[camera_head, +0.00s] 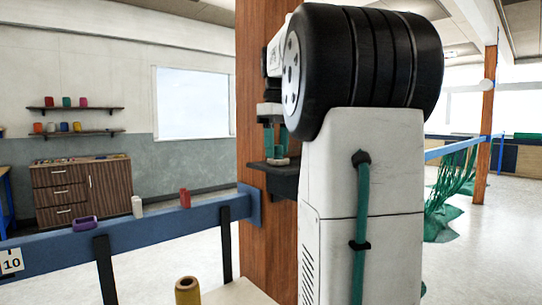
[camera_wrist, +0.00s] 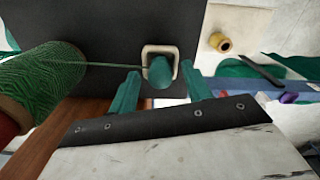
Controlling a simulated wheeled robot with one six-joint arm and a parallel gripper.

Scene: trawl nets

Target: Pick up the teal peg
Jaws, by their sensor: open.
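The teal peg (camera_wrist: 160,73) stands in a beige square-rimmed holder (camera_wrist: 173,51) on a dark surface in the wrist view, its rounded end showing. My gripper (camera_wrist: 160,86) has its two teal fingers apart, one on each side of the peg's near part. I cannot tell whether they touch it. In the head view my gripper (camera_head: 275,148) points down just above a small black shelf (camera_head: 284,184) on the wooden post. The holder's pale rim (camera_head: 278,161) shows there, but the peg is hard to tell from the teal fingers.
A spool of green twine (camera_wrist: 42,80) lies close to the left of the holder in the wrist view. A wooden post (camera_head: 262,215) stands beside my arm. A blue rail (camera_head: 150,222) bears a purple item (camera_head: 85,223), a white cup (camera_head: 137,207) and a red one (camera_head: 185,198).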

